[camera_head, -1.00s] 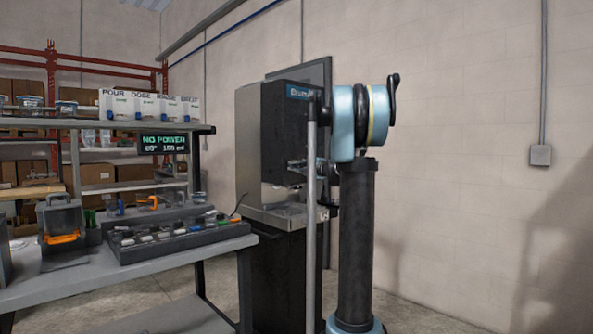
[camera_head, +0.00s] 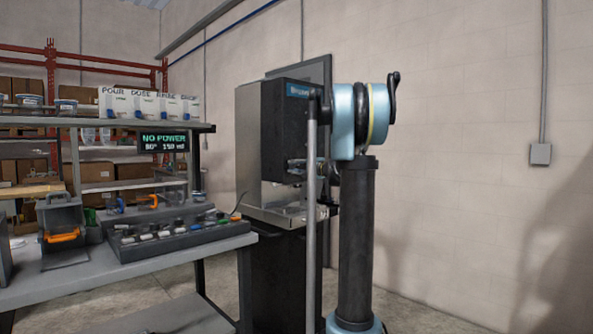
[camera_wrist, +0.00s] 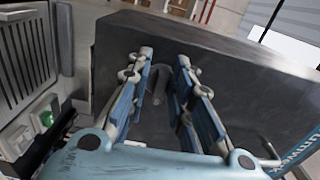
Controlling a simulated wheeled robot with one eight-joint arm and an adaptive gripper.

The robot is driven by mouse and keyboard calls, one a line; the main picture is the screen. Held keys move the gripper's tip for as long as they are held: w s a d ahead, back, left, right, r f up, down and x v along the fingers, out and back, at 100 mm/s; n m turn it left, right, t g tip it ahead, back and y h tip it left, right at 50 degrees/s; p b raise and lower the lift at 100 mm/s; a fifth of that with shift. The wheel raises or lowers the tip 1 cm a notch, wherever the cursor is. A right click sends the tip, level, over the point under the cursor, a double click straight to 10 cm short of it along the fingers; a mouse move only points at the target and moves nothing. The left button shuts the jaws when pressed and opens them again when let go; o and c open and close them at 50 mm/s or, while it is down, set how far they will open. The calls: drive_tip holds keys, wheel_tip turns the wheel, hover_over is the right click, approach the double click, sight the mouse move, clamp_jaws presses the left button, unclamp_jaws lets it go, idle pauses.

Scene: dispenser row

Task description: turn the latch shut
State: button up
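The dark machine (camera_head: 285,130) with a blue label stands behind my arm in the head view. Its dark face (camera_wrist: 240,75) fills much of the wrist view. A grey curved piece (camera_wrist: 160,86), which looks like the latch, shows between my fingers against that face; I cannot tell which way it is turned. My gripper (camera_wrist: 165,62) is open, its two blue-grey fingers apart on either side of this piece. I cannot tell whether either finger touches it. In the head view my arm hides part of the machine front and the gripper.
A grey workbench (camera_head: 120,278) stands at left with a black tray (camera_head: 185,238) of tools and a grey bin (camera_head: 62,217) with an orange handle. A display (camera_head: 163,142) reads NO POWER.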

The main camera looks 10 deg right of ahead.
drive_tip(key=shift+r, duration=0.1)
drive_tip(key=shift+s+d, duration=0.1)
drive_tip(key=shift+d, duration=0.05)
drive_tip(key=v, duration=1.1)
drive_tip(key=shift+s+d, duration=0.15)
drive_tip(key=shift+s, duration=0.05)
drive_tip(key=s+a+f+n+g+h, duration=0.1)
drive_tip(key=s+a+f+n+g, duration=0.2)
drive_tip(key=s+f, duration=0.45)
drive_tip(key=s+a+f+n+g+h, duration=0.1)
drive_tip(key=s+a+f+g, duration=0.2)
drive_tip(key=s+a+f, duration=0.4)
drive_tip(key=s+a+f+n+g+h, duration=0.1)
drive_tip(key=s+a+f+n+g, duration=0.15)
drive_tip(key=s+f, duration=0.45)
drive_tip(key=s+d+f+n+g+h, duration=0.2)
drive_tip(key=s+d+f+h, duration=0.1)
drive_tip(key=s+f, duration=0.6)
drive_tip(key=s+d+f+n+g+h, duration=0.2)
drive_tip(key=s+d+f+h, duration=0.2)
drive_tip(key=s+f, duration=0.5)
drive_tip(key=s, duration=0.6)
drive_tip(key=shift+s+h, duration=0.3)
